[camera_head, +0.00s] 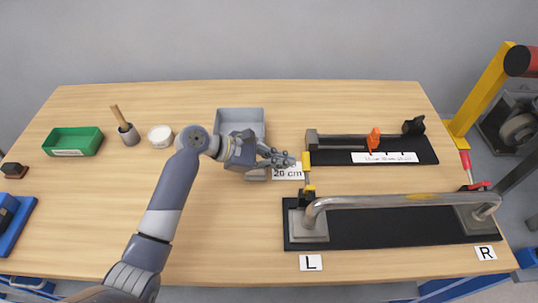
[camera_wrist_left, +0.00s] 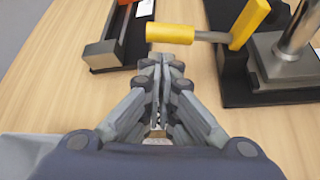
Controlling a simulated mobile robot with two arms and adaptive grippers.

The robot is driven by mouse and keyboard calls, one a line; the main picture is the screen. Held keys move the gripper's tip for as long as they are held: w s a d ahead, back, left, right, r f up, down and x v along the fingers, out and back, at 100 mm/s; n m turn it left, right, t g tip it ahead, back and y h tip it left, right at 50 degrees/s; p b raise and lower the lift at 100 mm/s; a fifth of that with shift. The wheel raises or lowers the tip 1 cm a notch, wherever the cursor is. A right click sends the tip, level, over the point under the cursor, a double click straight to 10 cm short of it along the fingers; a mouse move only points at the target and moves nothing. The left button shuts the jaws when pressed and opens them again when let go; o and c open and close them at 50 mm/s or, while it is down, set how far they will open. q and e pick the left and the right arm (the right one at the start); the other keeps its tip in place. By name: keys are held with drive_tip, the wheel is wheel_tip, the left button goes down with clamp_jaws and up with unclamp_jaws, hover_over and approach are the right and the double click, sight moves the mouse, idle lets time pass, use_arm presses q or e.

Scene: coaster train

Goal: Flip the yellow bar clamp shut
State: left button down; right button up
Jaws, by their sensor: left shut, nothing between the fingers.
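The yellow bar clamp (camera_head: 309,190) sits at the left end of the bent metal bar (camera_head: 400,201), by the L label. Its yellow-gripped handle (camera_head: 306,160) points away from the bar's end in the head view. In the left wrist view the yellow handle grip (camera_wrist_left: 170,33) lies just beyond my fingertips, joined by a grey rod to a yellow clamp piece (camera_wrist_left: 248,24). My left gripper (camera_head: 294,161) is shut and empty, close to the left of the handle grip; contact cannot be told. My right gripper is out of view.
A black fixture with an orange clamp (camera_head: 374,139) stands behind the bar. A red-handled clamp (camera_head: 465,160) is at the bar's right end. A grey bin (camera_head: 240,113), white roll (camera_head: 161,136), cup (camera_head: 128,135) and green tray (camera_head: 73,141) stand left.

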use_arm(q)
drive_tip(key=shift+x, duration=1.5)
drive_tip(key=shift+r, duration=0.1)
drive_tip(key=shift+r+p, duration=0.2)
drive_tip(key=shift+p, duration=0.25)
